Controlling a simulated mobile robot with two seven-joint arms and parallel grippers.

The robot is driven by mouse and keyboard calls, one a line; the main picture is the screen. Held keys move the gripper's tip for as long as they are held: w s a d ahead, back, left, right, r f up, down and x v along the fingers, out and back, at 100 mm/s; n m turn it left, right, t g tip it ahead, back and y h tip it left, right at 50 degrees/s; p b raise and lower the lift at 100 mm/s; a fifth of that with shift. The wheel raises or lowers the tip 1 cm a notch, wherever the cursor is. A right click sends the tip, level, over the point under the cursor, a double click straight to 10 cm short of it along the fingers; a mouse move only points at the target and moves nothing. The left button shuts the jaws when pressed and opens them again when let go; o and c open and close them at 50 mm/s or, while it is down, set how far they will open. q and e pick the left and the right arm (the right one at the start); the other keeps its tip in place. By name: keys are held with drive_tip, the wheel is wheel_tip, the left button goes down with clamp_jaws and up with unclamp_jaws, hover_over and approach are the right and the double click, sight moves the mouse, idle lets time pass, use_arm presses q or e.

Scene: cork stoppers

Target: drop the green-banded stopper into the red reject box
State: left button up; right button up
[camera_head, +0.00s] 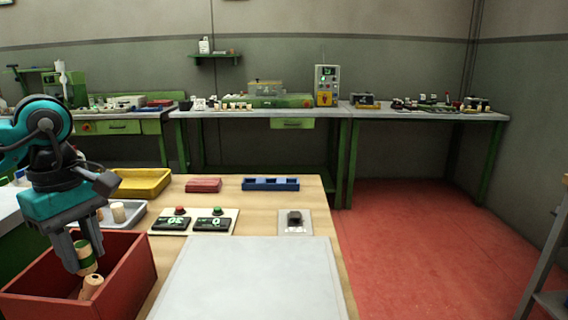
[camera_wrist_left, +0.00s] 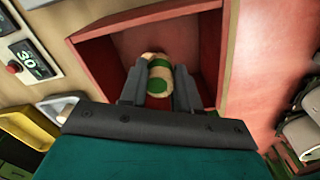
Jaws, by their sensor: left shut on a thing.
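The green-banded stopper (camera_head: 84,262), a cork with a green band, is held between the fingers of my left gripper (camera_head: 84,256). It also shows in the left wrist view (camera_wrist_left: 160,78), between the two dark fingers. My left gripper is shut on it over the red reject box (camera_head: 128,272), at the lower left of the head view. Another cork stopper (camera_head: 91,287) shows just below the held one, within the box opening. The red box also fills the upper middle of the left wrist view (camera_wrist_left: 207,55). My right gripper is not in view.
A yellow tray (camera_head: 143,184) and a grey tray (camera_head: 131,221) with corks stand behind the red box. A panel with red and green buttons (camera_head: 193,222) lies to their right. A pale mat (camera_head: 248,280) covers the front of the table and is bare.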

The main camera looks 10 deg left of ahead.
sight(80, 245)
use_arm(q)
drive_tip(key=o, duration=0.7)
drive_tip(key=shift+r, duration=0.1)
drive_tip(key=o, duration=0.4)
drive_tip(key=shift+c, duration=0.2)
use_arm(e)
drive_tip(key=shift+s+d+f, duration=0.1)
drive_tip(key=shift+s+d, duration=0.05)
use_arm(q)
wheel_tip(80, 245, up, 7)
drive_tip(key=p, duration=0.3)
wheel_tip(80, 245, up, 6)
drive_tip(key=p, duration=0.4)
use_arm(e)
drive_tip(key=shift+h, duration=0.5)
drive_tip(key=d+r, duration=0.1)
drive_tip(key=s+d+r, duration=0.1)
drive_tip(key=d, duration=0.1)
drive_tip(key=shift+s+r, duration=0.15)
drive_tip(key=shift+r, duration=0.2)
